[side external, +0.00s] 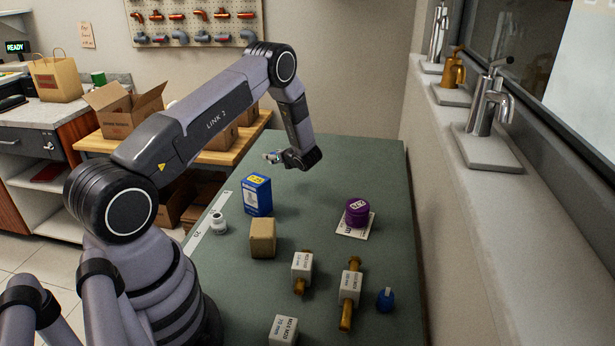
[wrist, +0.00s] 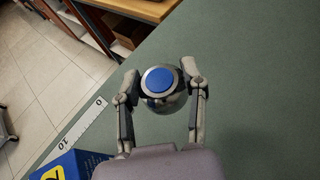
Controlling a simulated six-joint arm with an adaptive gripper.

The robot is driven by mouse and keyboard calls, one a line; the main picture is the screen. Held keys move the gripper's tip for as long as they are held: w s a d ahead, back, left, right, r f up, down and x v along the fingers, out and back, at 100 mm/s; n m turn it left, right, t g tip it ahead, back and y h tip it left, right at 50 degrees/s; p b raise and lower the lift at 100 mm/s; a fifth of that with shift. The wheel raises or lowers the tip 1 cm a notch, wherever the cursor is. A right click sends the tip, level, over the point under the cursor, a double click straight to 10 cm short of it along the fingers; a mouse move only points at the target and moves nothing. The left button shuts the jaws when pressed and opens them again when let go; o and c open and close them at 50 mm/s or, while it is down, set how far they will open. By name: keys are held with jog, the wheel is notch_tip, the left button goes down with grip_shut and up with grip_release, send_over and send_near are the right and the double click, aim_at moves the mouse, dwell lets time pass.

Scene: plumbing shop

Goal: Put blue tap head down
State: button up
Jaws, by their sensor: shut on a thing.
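The blue tap head (wrist: 160,84) is a round metal knob with a flat blue disc on top. My gripper (wrist: 159,88) is shut on it, with one finger on each side, in the wrist view. In the side view my gripper (side external: 275,157) is over the far left part of the green table (side external: 375,175), and the tap head is small and partly hidden there. It looks raised above the table, but the exact gap under it cannot be told.
A purple round part (side external: 357,211) sits on a card. Brass valves (side external: 349,292) and a small blue part (side external: 385,299) lie nearer. The far right of the table is clear.

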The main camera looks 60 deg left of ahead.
send_over(282, 179)
jog(key=f, duration=0.5)
jog(key=shift+s+d+f, duration=0.15)
jog(key=shift+s+f, duration=0.1)
jog(key=shift+f, duration=0.05)
jog(key=shift+w+f, duration=0.15)
jog(key=shift+f, duration=1.6)
jog(key=shift+f, duration=0.15)
jog(key=o, duration=1.1)
jog(key=shift+o, duration=0.2)
